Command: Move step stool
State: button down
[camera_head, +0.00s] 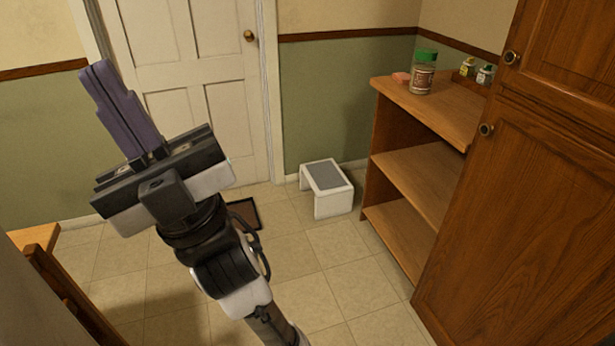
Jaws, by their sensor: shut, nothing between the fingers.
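The step stool (333,198) is white with a grey top pad. It stands upright on the tiled floor against the green wall, between the white door and the wooden shelf unit. My gripper (101,69) is at the upper left of the view, raised in front of the door. Its purple-grey fingers are together, with nothing between them. It points up and to the left, away from the stool, and is well apart from it.
An open wooden shelf unit (390,164) stands right of the stool, with a green-lidded jar (423,76) and small bottles on top. A tall wooden cabinet (520,190) fills the right side. A dark mat (244,214) lies by the door (225,62). Wooden furniture (62,285) stands lower left. Floor tiles before the stool are clear.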

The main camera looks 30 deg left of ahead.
aim_at(333, 191)
jog(key=u, duration=0.85)
jog(key=i+j+z, duration=0.15)
jog(key=i+j, duration=0.2)
jog(key=i, duration=0.25)
jog(key=i+j+z, duration=0.2)
jog(key=i+j, duration=0.2)
jog(key=i, duration=0.15)
jog(key=i+j+z, duration=0.15)
jog(key=i+j, duration=0.35)
jog(key=i+j+z, duration=0.15)
jog(key=i+j, duration=0.4)
jog(key=i+j+z, duration=0.2)
jog(key=i+j, duration=0.3)
jog(key=i+j+z, duration=0.15)
jog(key=i+j, duration=0.25)
jog(key=j, duration=0.4)
